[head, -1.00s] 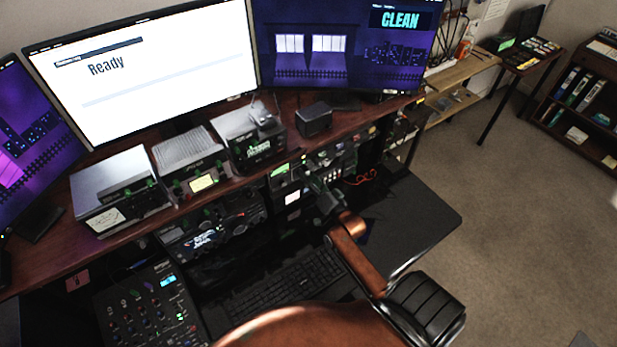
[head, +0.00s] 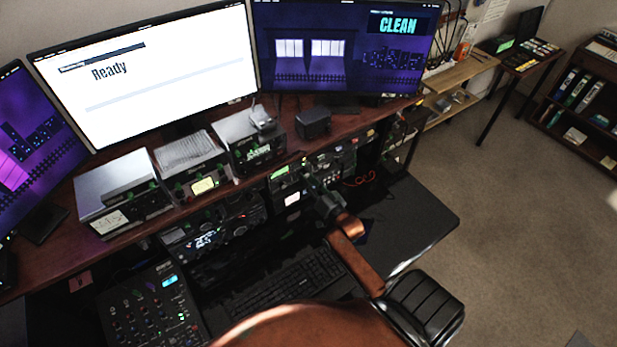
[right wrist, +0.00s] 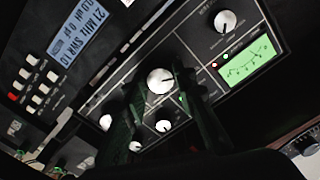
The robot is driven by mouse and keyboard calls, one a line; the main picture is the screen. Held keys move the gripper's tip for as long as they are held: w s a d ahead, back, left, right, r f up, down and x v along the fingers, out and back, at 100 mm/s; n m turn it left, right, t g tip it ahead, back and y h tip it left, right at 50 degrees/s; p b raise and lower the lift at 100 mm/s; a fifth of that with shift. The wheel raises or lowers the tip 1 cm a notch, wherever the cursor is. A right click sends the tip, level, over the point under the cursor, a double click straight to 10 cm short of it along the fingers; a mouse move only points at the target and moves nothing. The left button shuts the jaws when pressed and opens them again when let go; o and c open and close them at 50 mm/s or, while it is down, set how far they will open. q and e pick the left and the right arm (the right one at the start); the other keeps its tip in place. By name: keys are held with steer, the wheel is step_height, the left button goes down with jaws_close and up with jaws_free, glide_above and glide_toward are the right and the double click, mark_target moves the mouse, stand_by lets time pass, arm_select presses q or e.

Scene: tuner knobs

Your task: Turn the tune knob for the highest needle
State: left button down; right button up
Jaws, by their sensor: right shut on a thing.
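In the right wrist view a dark radio panel carries a large white knob (right wrist: 160,81) between my fingertips. Its lettering is too small to read, so I cannot confirm it is the tune knob. My right gripper (right wrist: 157,108) is shut on this knob, with one dark finger on each side. A lit green meter (right wrist: 248,62) with thin needle lines sits to the right of the knob; its exact reading is unclear. In the head view my right gripper (head: 316,187) reaches the lower rack of equipment, and its fingertips are hard to make out. My left gripper is not in view.
Smaller white knobs (right wrist: 163,126) sit close below the held knob. Another white knob (right wrist: 225,21) is above the meter. A blue-lit display (right wrist: 80,38) is at upper left. In the head view, several radios (head: 122,192) stand on the wooden desk, and a mixer (head: 150,310) lies lower left.

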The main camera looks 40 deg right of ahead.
steer(key=shift+n, duration=0.4)
steer(key=o, duration=1.2)
steer(key=shift+c, duration=0.2)
steer(key=shift+s, duration=0.1)
steer(key=s+a, duration=0.1)
steer(key=s, duration=1)
steer(key=shift+s+a, duration=0.2)
steer(key=shift+s, duration=0.15)
